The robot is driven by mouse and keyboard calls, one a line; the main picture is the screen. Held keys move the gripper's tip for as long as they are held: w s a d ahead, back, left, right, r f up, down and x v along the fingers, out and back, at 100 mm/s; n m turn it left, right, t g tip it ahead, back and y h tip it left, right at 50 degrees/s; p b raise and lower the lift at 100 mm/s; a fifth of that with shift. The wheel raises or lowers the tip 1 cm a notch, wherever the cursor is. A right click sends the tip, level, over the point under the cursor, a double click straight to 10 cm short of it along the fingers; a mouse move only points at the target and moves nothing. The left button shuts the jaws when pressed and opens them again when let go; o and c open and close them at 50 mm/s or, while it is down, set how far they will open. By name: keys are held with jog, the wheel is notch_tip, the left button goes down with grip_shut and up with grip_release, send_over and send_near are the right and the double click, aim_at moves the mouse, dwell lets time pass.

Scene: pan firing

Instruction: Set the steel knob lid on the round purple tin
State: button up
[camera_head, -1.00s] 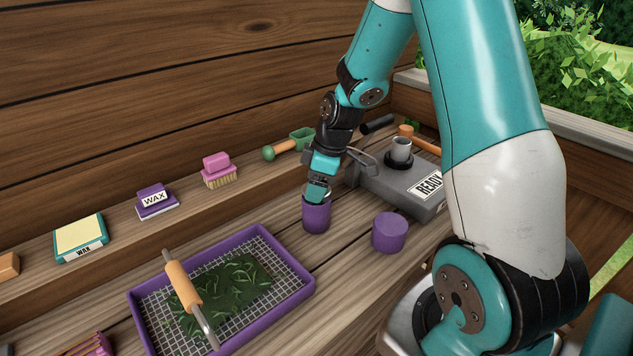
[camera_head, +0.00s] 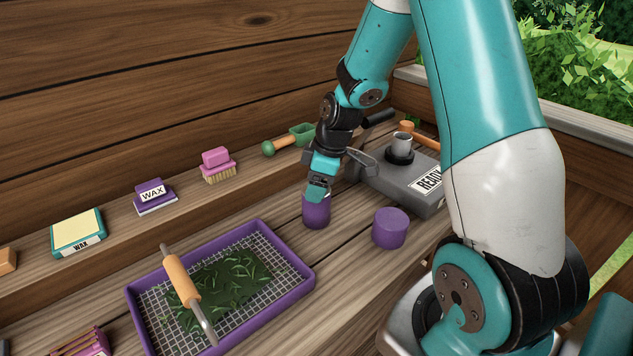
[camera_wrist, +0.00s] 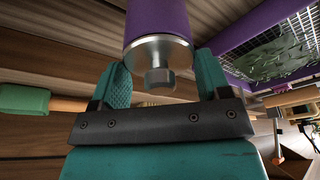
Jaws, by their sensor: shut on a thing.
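The round purple tin (camera_head: 317,213) stands upright on the bench right below my gripper (camera_head: 318,194). In the wrist view the purple tin (camera_wrist: 157,18) shows above the steel knob lid (camera_wrist: 158,50), which meets its end with no clear gap. The lid's knob (camera_wrist: 158,78) points toward my palm. The knob itself is between the fingers and not touched. In the head view the fingers mostly hide the lid.
A shorter purple cylinder (camera_head: 390,228) stands close to the right. A grey unit marked READY (camera_head: 400,184) is behind it. A purple mesh tray (camera_head: 308,275) with leaves and a rolling pin (camera_head: 182,281) lies to the left. Wax boxes and a brush (camera_head: 217,166) line the back shelf.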

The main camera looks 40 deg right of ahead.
jog(key=o, duration=1)
jog(key=v, duration=1.7)
jog(key=shift+r+b, duration=0.25)
jog(key=shift+b, duration=0.05)
jog(key=shift+a, duration=0.1)
jog(key=s+a, duration=0.2)
jog(key=a, duration=0.5)
jog(key=s+a, duration=0.3)
jog(key=a, duration=0.4)
jog(key=s+a, duration=0.4)
jog(key=s+a+m+g+y, duration=0.1)
jog(key=s+a, duration=0.3)
jog(key=s, duration=0.1)
jog(key=s+a+m+g, duration=0.1)
jog(key=s+a, duration=0.2)
jog(key=s, duration=0.2)
jog(key=shift+a+f+y, duration=0.35)
jog(key=shift+a+y, duration=0.05)
